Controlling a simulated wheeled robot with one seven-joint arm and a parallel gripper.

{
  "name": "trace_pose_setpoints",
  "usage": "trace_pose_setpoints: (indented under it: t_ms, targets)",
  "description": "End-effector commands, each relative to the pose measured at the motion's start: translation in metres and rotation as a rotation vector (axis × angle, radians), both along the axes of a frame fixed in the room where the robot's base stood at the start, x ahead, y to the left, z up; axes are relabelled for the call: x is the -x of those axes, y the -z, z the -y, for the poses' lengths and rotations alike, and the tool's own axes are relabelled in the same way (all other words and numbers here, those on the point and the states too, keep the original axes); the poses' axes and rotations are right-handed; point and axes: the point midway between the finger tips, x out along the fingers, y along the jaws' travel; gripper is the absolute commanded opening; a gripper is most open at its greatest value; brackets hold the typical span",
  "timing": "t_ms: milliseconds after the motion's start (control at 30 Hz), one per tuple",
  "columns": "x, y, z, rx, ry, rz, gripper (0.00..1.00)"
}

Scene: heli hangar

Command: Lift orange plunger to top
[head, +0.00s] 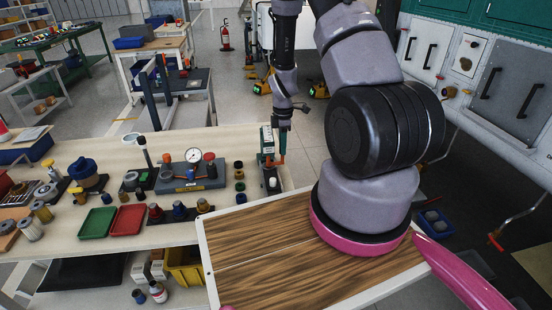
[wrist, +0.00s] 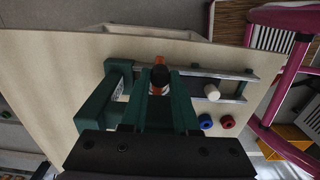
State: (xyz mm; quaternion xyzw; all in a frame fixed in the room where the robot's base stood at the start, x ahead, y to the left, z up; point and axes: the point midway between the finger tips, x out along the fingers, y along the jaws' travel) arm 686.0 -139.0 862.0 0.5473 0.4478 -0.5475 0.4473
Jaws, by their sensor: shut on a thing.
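The orange plunger (wrist: 159,62) shows in the wrist view between my fingertips, with a dark round part in front of it. My gripper (wrist: 160,88) is shut on the plunger. In the head view my gripper (head: 282,126) points down over a small green and grey fixture (head: 267,150) at the right end of the workbench. A bit of orange (head: 282,143) shows beside the fixture, just below the gripper. The fixture's green frame (wrist: 117,80) and metal rails also show in the wrist view. The plunger's lower part is hidden.
The bench (head: 110,225) carries a dial gauge stand (head: 192,172), green (head: 98,222) and red (head: 127,221) trays and several small parts left of the fixture.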

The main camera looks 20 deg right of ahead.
Motion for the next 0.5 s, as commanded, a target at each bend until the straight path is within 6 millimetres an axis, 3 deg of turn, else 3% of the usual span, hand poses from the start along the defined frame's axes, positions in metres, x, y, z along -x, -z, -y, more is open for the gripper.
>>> trace_pose_setpoints:
  t_ms: [500]
  targets:
    - [-0.001, -0.021, 0.000, 0.000, 0.000, 0.002, 0.00]
